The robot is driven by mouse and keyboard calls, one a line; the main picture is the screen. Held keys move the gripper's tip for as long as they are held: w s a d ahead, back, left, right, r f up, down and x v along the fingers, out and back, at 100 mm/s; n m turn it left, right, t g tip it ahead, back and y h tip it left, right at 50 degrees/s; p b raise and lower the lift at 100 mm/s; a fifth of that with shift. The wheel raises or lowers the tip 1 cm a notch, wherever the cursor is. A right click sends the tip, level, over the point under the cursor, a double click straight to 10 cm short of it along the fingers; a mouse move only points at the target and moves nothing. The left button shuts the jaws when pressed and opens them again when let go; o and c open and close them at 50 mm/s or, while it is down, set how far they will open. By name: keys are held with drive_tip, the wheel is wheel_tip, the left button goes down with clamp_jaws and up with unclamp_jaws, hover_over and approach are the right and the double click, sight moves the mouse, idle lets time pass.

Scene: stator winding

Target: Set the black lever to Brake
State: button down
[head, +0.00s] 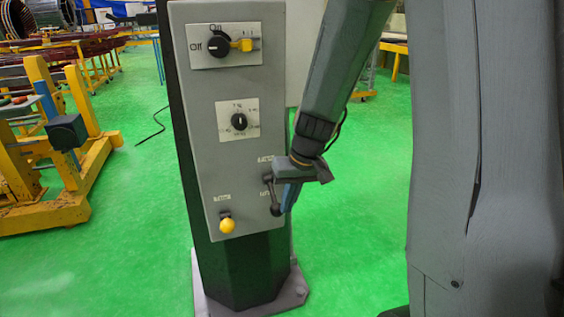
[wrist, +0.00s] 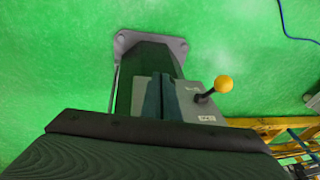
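The black lever (head: 273,190) is on the lower right of the grey control panel in the head view. Its arm hangs down from a pivot to a dark knob. Small labels sit above and beside it, too blurred to read. My gripper (head: 289,198) is right beside the lever, at the panel's right edge, fingers pointing down. I cannot tell whether it touches the lever. In the wrist view my gripper's two blue-grey fingers (wrist: 160,98) show close together over the panel's edge. The black lever cannot be made out there, and what lies between the fingers is unclear.
A yellow-knobbed lever (head: 227,225) is low on the panel and also shows in the wrist view (wrist: 222,85). A rotary dial (head: 239,121) and an On/Off switch (head: 219,46) are higher. The post's base plate (head: 290,292) stands on open green floor. A yellow frame (head: 75,185) is left.

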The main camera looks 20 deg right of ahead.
drive_tip(key=shift+d, duration=0.1)
drive_tip(key=s+d+r+p, duration=0.1)
drive_tip(key=s+d+r, duration=0.1)
drive_tip(key=s+r, duration=0.6)
drive_tip(key=s+d+r+p, duration=0.1)
drive_tip(key=s+d+r, duration=0.2)
drive_tip(key=s+r, duration=0.4)
drive_tip(key=shift+s+r+p, duration=0.35)
drive_tip(key=shift+s+p, duration=0.05)
drive_tip(key=shift+s, duration=0.05)
drive_tip(key=s+a+f+g+h, duration=0.1)
drive_tip(key=a+f+g, duration=0.1)
drive_tip(key=a+f, duration=0.4)
wheel_tip(320, 180, down, 5)
drive_tip(key=shift+s+r+h, duration=0.2)
drive_tip(key=shift+s+h, duration=0.05)
drive_tip(key=shift+h, duration=0.15)
